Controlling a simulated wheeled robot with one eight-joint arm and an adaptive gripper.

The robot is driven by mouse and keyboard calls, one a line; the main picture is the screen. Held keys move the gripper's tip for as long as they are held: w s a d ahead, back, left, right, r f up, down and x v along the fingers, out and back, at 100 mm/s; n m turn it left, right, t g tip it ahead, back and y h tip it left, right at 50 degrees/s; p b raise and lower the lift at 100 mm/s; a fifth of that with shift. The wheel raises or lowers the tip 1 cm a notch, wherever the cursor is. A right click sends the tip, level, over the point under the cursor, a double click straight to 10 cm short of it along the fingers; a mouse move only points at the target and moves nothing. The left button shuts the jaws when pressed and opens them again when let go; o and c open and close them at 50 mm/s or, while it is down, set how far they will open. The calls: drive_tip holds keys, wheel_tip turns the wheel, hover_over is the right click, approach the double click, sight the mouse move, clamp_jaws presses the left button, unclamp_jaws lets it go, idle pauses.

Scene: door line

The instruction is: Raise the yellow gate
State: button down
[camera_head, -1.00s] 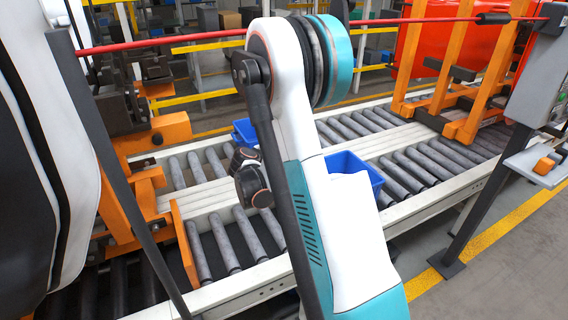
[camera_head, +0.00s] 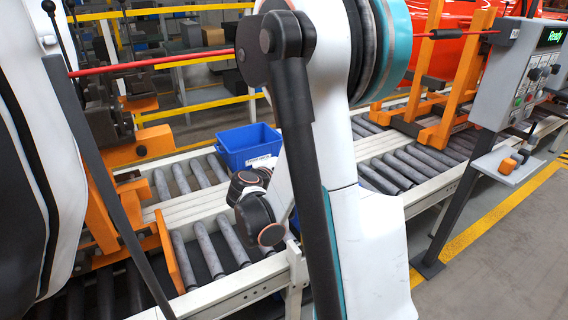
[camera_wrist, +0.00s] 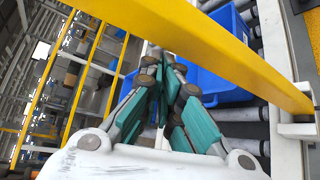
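The yellow gate appears as a thick yellow bar (camera_wrist: 215,50) in the wrist view, sloping from the upper left down to a pale support at the right. My gripper (camera_wrist: 168,68) is below it in the picture. Its teal-padded fingers converge to closely spaced tips near the bar's lower edge, with nothing visible between them. I cannot tell whether they touch the bar. In the head view my arm fills the middle and my gripper is hidden; I cannot single out the gate among the yellow rails there.
A blue bin (camera_head: 248,146) stands on the roller conveyor (camera_head: 205,245). A thin red rod (camera_head: 150,66) crosses the head view behind my arm. A grey control panel (camera_head: 520,75) reading "Ready" stands at the right on a dark post. Orange frames (camera_head: 440,110) straddle the conveyor. Floor is clear at lower right.

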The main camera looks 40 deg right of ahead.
drive_tip(key=shift+s+r, duration=0.15)
drive_tip(key=shift+s, duration=0.55)
drive_tip(key=shift+w+d, duration=0.1)
drive_tip(key=a, duration=0.8)
drive_tip(key=shift+a+r+p, duration=0.15)
drive_tip(key=shift+a+p, duration=0.15)
drive_tip(key=shift+p, duration=0.1)
drive_tip(key=shift+a, duration=0.1)
